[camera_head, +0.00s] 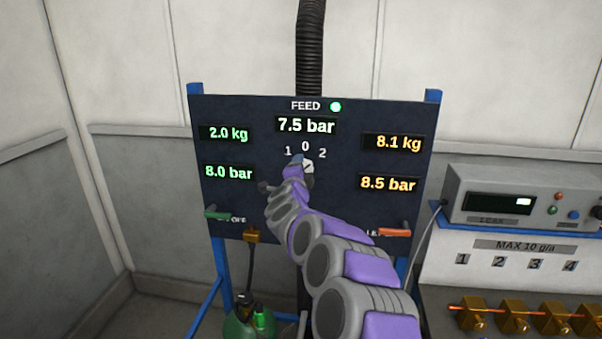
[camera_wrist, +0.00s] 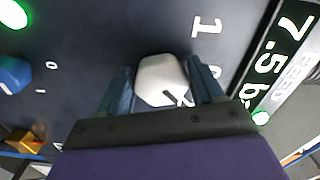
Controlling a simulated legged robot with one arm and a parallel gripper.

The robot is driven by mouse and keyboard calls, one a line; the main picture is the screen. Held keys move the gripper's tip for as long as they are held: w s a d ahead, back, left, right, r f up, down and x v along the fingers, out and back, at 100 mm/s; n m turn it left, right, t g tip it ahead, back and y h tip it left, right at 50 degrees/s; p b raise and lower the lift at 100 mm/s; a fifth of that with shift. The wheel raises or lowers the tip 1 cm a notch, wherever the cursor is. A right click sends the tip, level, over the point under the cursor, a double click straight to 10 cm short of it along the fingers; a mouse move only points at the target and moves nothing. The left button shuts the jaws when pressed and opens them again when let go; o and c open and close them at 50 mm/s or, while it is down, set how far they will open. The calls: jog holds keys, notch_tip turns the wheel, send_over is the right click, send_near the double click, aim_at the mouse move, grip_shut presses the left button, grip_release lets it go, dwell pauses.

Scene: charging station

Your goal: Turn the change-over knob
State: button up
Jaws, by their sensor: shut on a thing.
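The change-over knob (camera_wrist: 158,72) is a pale, rounded knob with a short dark line on its face. In the wrist view it sits between the two blue-grey fingers of my gripper (camera_wrist: 159,68), which are shut on it. In the head view the knob (camera_head: 308,167) is partly hidden by my gripper (camera_head: 299,163), just below the printed 1, 0 and 2. The wrist view shows the 1 (camera_wrist: 207,27) clear of the fingers. I cannot tell which number the line points to.
The dark panel (camera_head: 230,110) carries lit readouts, 7.5 bar in the middle, and a green FEED lamp (camera_head: 336,106). A green lever (camera_head: 217,215) sits low left, an orange-red one (camera_head: 395,232) low right. A grey meter box (camera_head: 520,195) and brass valves (camera_head: 475,318) stand at right.

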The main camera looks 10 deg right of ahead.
jog(key=shift+f, duration=0.25)
jog(key=o, duration=1)
jog(key=shift+w, duration=0.1)
jog(key=shift+c, duration=0.2)
jog(key=shift+r, duration=0.15)
jog(key=shift+s, duration=0.2)
jog(key=p+v, duration=0.1)
jog(key=v, duration=1.6)
jog(key=shift+a+p, duration=0.15)
jog(key=shift+p, duration=0.15)
